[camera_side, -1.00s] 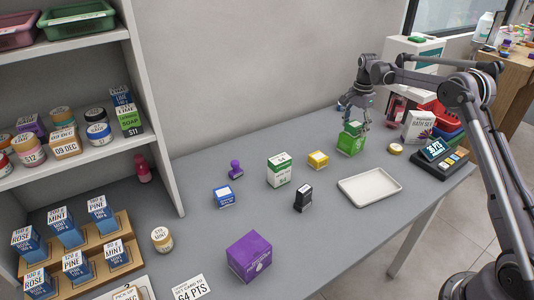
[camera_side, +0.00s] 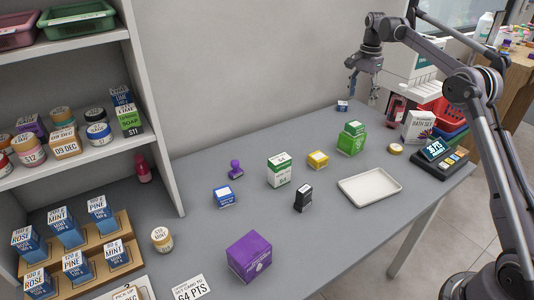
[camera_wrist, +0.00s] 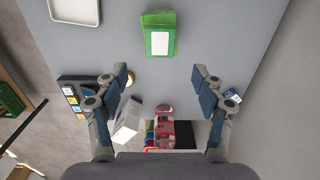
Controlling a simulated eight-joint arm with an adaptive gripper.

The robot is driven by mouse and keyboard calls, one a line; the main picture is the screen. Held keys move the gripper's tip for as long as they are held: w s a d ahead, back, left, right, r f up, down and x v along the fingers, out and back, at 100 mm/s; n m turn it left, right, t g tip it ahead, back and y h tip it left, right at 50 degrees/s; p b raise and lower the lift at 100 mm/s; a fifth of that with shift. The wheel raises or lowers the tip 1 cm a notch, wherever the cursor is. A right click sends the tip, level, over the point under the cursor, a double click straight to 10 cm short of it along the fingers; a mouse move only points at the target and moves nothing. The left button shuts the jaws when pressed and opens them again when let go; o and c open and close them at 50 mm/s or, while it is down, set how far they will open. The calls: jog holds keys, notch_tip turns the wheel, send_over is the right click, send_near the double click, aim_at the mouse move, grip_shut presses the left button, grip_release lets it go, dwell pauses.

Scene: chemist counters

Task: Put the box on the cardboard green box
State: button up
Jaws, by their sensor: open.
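A larger green cardboard box (camera_side: 350,146) stands upright on the grey counter, toward the back right. A smaller green box (camera_side: 355,128) with a pale label rests on top of it, apart from my gripper. My gripper (camera_side: 364,86) is above and slightly behind the stack, with clear air between. In the wrist view my gripper (camera_wrist: 160,80) has its fingers wide apart with nothing between them. The green stack (camera_wrist: 158,36) lies beyond the fingertips there; where one box ends and the other begins is hard to tell.
A white tray (camera_side: 370,187), yellow box (camera_side: 318,160), green-and-white carton (camera_side: 279,170) and black stamp (camera_side: 303,198) stand near the stack. A card terminal (camera_side: 441,157), a bath-set box (camera_side: 418,126) and red basket (camera_side: 447,115) are to its right. A small blue box (camera_side: 342,106) sits behind.

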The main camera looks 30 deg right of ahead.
jog(key=s+a+r+n+t, duration=0.2)
jog(key=s+a+r+n, duration=0.25)
jog(key=a, duration=0.35)
jog(key=s+a+r+n+t, duration=0.1)
jog(key=s+a+r+n, duration=0.35)
jog(key=a, duration=0.25)
jog(key=s+a+f+n+t, duration=0.2)
jog(key=s+a+f+n, duration=0.2)
jog(key=s, duration=0.5)
jog(key=s+a+f+n+t, duration=0.2)
jog(key=s+a+f+n, duration=0.3)
jog(key=s, duration=0.5)
jog(key=shift+s+a+f, duration=0.15)
jog(key=shift+a+f, duration=0.6)
jog(key=shift+a, duration=0.25)
